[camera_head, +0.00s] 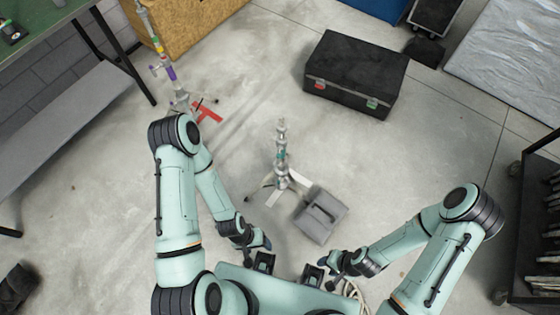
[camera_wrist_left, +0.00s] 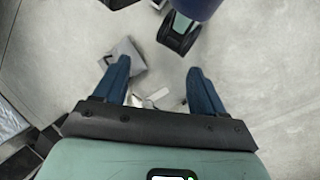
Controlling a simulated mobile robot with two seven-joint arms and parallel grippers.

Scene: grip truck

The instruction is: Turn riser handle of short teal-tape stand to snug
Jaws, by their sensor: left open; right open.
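The short stand (camera_head: 281,160) stands upright on the floor near the middle of the head view, a silver column with a band of teal tape and spread legs at its base. Its riser handle is too small to make out clearly. My left gripper (camera_head: 266,243) is open and empty, below the stand in the picture and apart from it. In the left wrist view its two blue fingers (camera_wrist_left: 160,78) are spread wide with nothing gripped between them. My right gripper (camera_head: 334,262) is open, low and right of the stand, with its fingers partly hard to see.
A grey weight bag (camera_head: 320,215) lies by the stand's base on the right. A black case (camera_head: 355,75) sits behind. A taller stand with several coloured tapes (camera_head: 165,62) stands at the upper left near a table (camera_head: 65,20). A dark cart (camera_head: 535,220) is at the right.

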